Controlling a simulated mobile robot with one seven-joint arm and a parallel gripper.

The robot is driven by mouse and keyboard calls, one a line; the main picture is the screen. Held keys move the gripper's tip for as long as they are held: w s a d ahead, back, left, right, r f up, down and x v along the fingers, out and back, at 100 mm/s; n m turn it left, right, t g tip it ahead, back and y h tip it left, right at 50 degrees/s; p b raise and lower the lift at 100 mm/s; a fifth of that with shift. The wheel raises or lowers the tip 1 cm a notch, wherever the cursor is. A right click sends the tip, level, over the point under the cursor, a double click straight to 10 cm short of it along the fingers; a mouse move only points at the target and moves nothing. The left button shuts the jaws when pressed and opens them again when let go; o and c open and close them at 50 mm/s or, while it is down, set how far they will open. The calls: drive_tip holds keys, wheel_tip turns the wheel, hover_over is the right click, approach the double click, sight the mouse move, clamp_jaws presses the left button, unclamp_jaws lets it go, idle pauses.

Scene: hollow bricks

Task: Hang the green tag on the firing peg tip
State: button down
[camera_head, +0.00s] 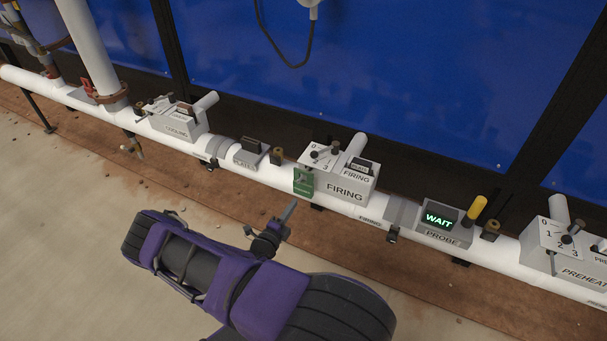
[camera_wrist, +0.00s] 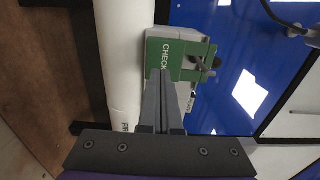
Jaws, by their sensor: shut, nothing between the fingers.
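The green tag (camera_head: 303,181) is at the left front corner of the grey FIRING box (camera_head: 345,190). In the wrist view the tag (camera_wrist: 188,60) shows the word CHECK, and a dark peg or lever (camera_wrist: 202,66) stands out beside it. I cannot tell whether the tag hangs from a peg tip or only rests against the box. My gripper (camera_head: 292,205) is shut and empty, in front of and below the tag. In the wrist view its two fingers (camera_wrist: 161,75) lie together and point at the tag, overlapping its lower edge in the picture.
A white pipe (camera_head: 275,172) carries the boxes along the wall. A COOLING box (camera_head: 182,125) stands left; the lit WAIT probe box (camera_head: 440,222) and PREHEAT box (camera_head: 570,255) stand right. A blue sheet (camera_head: 390,70) is behind. The floor (camera_head: 60,210) in front is clear.

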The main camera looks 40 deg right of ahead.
sight(302, 192)
drive_tip(key=shift+x, duration=2.45)
idle(1.6)
drive_tip(key=shift+s+a, duration=0.2)
drive_tip(key=shift+a, duration=0.2)
idle(3.5)
